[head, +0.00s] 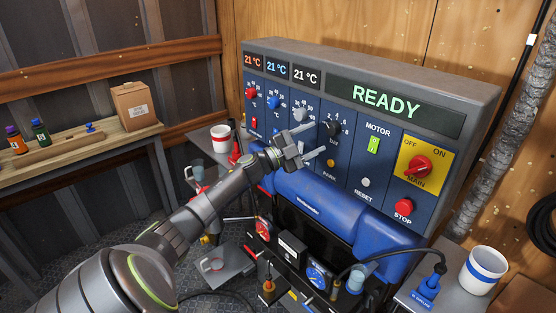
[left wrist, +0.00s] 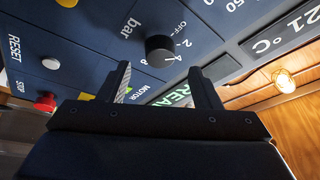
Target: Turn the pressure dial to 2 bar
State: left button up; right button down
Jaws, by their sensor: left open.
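The pressure dial is a small black knob (head: 333,129) on the blue panel, with numbers around it and "bar" printed beside it. In the left wrist view the dial (left wrist: 160,50) appears just beyond the fingertips, near the gap between them, with "OFF", "2" and "4" legible. I cannot make out where its pointer stands. My left gripper (head: 313,141) is open and empty, in front of the panel just left of and below the dial; its fingers (left wrist: 159,76) look apart from the knob. My right gripper is not in view.
The "READY" display (head: 385,101) sits above the dial. To the right are the green-lit motor switch (head: 374,145), the red main switch (head: 418,168) on yellow and the red stop button (head: 403,205). A blue cylinder (head: 330,208) lies below the panel.

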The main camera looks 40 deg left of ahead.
pick_arm(q)
jog(key=b+v, duration=0.3)
jog(key=v, duration=0.9)
jog(key=shift+s+a+f, duration=0.15)
jog(key=shift+s, duration=0.15)
jog(key=shift+f, duration=0.1)
